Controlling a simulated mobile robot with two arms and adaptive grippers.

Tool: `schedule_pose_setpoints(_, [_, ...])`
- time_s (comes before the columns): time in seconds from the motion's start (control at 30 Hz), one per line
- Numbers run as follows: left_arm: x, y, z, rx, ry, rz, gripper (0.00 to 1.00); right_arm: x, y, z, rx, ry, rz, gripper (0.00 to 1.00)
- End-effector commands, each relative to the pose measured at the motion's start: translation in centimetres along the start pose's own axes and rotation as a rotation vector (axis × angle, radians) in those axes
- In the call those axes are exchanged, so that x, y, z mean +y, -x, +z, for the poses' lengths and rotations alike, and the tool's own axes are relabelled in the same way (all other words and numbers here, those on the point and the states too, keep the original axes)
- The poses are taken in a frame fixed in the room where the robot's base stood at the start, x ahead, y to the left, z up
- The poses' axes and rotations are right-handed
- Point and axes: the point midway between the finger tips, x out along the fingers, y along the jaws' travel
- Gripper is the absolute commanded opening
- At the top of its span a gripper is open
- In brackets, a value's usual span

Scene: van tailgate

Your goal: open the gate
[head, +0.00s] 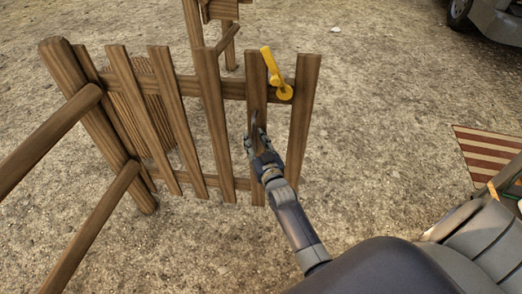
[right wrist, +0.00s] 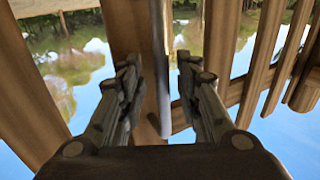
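The wooden picket gate (head: 213,110) stands left of centre in the head view, running right from a thick post (head: 97,120). A yellow latch lever (head: 270,67) sits near its top right corner, tilted up and left from a round yellow base. No post shows right beside the gate's right end. My right gripper (head: 256,132) is at the second picket from the right, below the latch. In the right wrist view its fingers (right wrist: 160,85) are apart, with a thin grey upright bar (right wrist: 163,75) between them, possibly a handle. Contact cannot be told. My left gripper is not in view.
Two round rails (head: 70,225) meet the thick post from the left. Another wooden post (head: 193,20) stands behind the gate. A striped mat (head: 490,155) lies at the right, and a vehicle (head: 495,18) is at the top right. Gravel right of the gate is clear.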

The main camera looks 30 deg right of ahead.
Motion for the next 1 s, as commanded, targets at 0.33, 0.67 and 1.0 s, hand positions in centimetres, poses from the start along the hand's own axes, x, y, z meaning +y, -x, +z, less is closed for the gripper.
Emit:
schedule_pose_setpoints(0.33, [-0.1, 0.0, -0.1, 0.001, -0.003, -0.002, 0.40, 0.1, 6.5, 0.1, -0.003, 0.001, 0.002, 0.31])
schedule_pose_setpoints(0.67, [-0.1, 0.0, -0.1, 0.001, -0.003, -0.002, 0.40, 0.1, 10.8, 0.0, 0.001, 0.002, 0.002, 0.31])
schedule_pose_setpoints(1.0, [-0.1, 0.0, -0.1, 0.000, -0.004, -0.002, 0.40, 0.2, 11.3, 0.0, 0.001, 0.002, 0.002, 0.31])
